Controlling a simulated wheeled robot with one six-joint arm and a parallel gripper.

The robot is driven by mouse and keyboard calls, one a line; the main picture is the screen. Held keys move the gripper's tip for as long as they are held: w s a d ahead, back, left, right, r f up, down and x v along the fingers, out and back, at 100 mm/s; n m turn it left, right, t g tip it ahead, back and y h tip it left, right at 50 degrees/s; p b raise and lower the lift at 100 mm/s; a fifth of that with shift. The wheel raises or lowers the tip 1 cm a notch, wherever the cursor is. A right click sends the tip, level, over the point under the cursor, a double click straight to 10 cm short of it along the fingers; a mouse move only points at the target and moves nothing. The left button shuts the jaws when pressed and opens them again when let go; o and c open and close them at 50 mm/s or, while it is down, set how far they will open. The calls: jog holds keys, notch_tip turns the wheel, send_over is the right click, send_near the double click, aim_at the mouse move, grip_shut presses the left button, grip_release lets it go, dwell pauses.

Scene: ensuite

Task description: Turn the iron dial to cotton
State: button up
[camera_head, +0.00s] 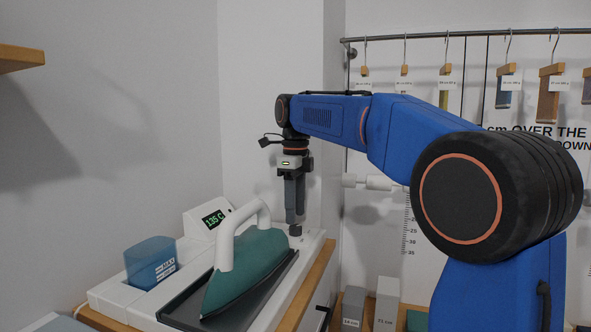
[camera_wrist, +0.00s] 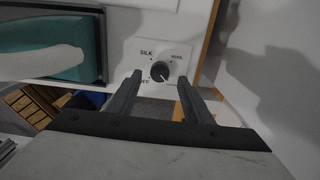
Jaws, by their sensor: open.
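The dial (camera_wrist: 160,71) is a small round black knob on a white panel (camera_wrist: 195,20). SILK shows at its upper left, WOOL at its upper right and OFF at its lower left; a label at lower right is partly hidden by a finger. I cannot tell surely where its mark points. My gripper (camera_wrist: 159,80) is open, with one finger on each side of the dial and gaps between in the wrist view. In the head view my gripper (camera_head: 295,215) points down right over the dial (camera_head: 295,230). The teal iron (camera_head: 250,262) stands beside it.
The iron rests on a dark plate (camera_head: 181,314) on the white station, left of my gripper. A display (camera_head: 214,218) reads 135 C. A blue water tank (camera_head: 150,262) stands further left. A wooden edge (camera_head: 320,272) runs along the right, with a wall behind.

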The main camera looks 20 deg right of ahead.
aim_at(296, 226)
notch_tip(296, 226, up, 14)
dwell(0.4)
jog(key=s+d+f+n+t, duration=0.2)
jog(key=s+d+f+n, duration=0.1)
jog(key=s+f+n, duration=0.9)
jog(key=s+d+f+n+t, duration=0.2)
jog(key=s+d+f+n, duration=0.2)
jog(key=s+f+n, duration=0.9)
jog(key=s+f, duration=0.8)
jog(key=f, duration=0.5)
jog(key=shift+s+t, duration=0.35)
jog(key=shift+t, duration=0.05)
